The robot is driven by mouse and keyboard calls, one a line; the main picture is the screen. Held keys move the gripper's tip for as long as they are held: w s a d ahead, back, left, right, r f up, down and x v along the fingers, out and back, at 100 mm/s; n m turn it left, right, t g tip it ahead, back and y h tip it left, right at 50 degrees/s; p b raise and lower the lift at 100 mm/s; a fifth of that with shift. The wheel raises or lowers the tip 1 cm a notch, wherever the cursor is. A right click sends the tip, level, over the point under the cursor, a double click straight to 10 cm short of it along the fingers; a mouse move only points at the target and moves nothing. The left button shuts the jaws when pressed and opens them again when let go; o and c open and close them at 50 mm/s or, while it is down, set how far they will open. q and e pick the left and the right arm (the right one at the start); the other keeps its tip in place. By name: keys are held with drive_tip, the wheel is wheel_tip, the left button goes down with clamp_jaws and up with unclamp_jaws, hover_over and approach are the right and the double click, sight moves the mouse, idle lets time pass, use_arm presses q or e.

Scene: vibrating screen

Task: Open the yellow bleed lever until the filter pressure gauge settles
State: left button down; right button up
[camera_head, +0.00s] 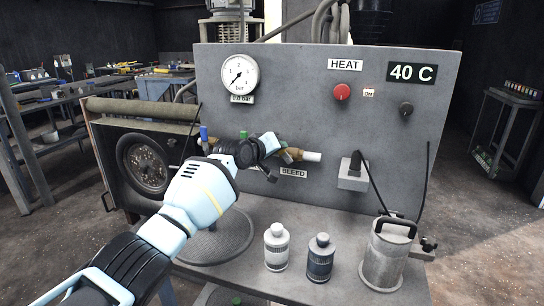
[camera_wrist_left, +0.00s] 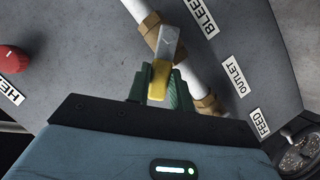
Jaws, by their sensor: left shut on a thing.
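The yellow bleed lever (camera_wrist_left: 158,82) sits between the green fingers of my left gripper (camera_wrist_left: 160,85) in the left wrist view, which is shut on it. Its grey metal end reaches up over the pale pipe (camera_wrist_left: 192,72) with brass fittings. In the head view my left gripper (camera_head: 274,146) is at the brass bleed valve (camera_head: 292,154), above the BLEED label (camera_head: 293,173); its fingers and the lever are largely hidden there. The round pressure gauge (camera_head: 240,74) is on the panel's upper left, its needle pointing lower left, with a 0.0 bar readout (camera_head: 242,99) below.
The grey panel (camera_head: 310,100) carries a red HEAT knob (camera_head: 342,92) and a 40 C display (camera_head: 412,72). Two bottles (camera_head: 277,247) (camera_head: 320,257) and a metal canister (camera_head: 385,255) stand on the shelf at the front right. A blue handle (camera_head: 204,133) is left of my wrist.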

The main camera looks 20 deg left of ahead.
use_arm(q)
drive_tip(key=d+m+y+p, duration=0.1)
drive_tip(key=m+y, duration=0.1)
drive_tip(key=d+r+m+y+p, duration=0.1)
drive_tip(key=d+m, duration=0.1)
drive_tip(key=m, duration=0.1)
drive_tip(key=shift+d+r+y, duration=0.15)
drive_tip(key=shift+r+y, duration=0.05)
drive_tip(key=shift+y, duration=0.2)
use_arm(e)
drive_tip(key=r, duration=0.1)
drive_tip(key=w+r, duration=0.1)
drive_tip(key=r, duration=0.1)
drive_tip(key=shift+w+d, duration=0.1)
drive_tip(key=shift+d, duration=0.1)
use_arm(q)
drive_tip(key=shift+m, duration=0.3)
use_arm(e)
drive_tip(key=shift+w+r+t, duration=0.2)
drive_tip(key=shift+w+t, duration=0.05)
drive_tip(key=shift+t, duration=0.05)
use_arm(q)
drive_tip(key=c, duration=1.2)
unclamp_jaws()
drive_tip(key=shift+c, duration=0.2)
drive_tip(key=shift+s, duration=0.1)
use_arm(e)
drive_tip(key=shift+a, duration=0.1)
